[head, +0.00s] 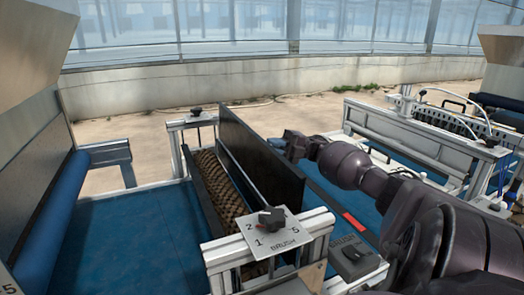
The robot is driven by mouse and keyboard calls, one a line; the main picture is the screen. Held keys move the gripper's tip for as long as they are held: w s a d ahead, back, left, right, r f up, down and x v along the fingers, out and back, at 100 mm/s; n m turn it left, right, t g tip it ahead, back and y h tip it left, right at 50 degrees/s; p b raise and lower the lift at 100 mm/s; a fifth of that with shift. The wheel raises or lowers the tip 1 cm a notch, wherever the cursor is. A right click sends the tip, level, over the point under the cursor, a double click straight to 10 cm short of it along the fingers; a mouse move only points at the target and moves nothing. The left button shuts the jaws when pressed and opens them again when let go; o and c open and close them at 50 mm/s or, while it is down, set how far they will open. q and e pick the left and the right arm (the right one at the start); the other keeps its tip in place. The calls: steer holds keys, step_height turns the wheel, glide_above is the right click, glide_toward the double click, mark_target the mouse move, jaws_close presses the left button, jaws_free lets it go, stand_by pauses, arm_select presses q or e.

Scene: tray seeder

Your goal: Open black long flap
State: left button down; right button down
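The black long flap (262,160) stands close to upright, with its dark broad face turned to the right. It runs lengthwise along the brush housing in the middle of the view. A brown bristled brush roller (222,190) is exposed to the left of the flap. My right arm comes in from the right, and my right gripper (290,146) is at the right side of the flap, by its upper part. Whether it touches the flap, and whether its fingers are open or shut, I cannot tell. My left gripper is not in view.
A plate with a black knob (271,219) marked BRUSH stands at the near end of the roller. A grey switch box (354,258) is to its right. Blue conveyor belt (130,245) lies to the left. A metal frame with hoses (420,135) stands behind my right arm.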

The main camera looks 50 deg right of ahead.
arm_select(q)
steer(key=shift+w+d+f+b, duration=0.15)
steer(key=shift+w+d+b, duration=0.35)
steer(key=shift+b, duration=0.3)
arm_select(e)
steer(key=shift+s+d+f+t+y, duration=0.3)
steer(key=shift+d+f+y, duration=0.15)
steer(key=shift+d+y, duration=0.1)
steer(key=shift+s+d+f+t+y, duration=0.25)
steer(key=shift+d+f+t+y, duration=0.05)
steer(key=shift+d+f+y, duration=0.2)
steer(key=shift+r, duration=0.1)
steer(key=c, duration=1.2)
jaws_free()
steer(key=shift+o, duration=0.2)
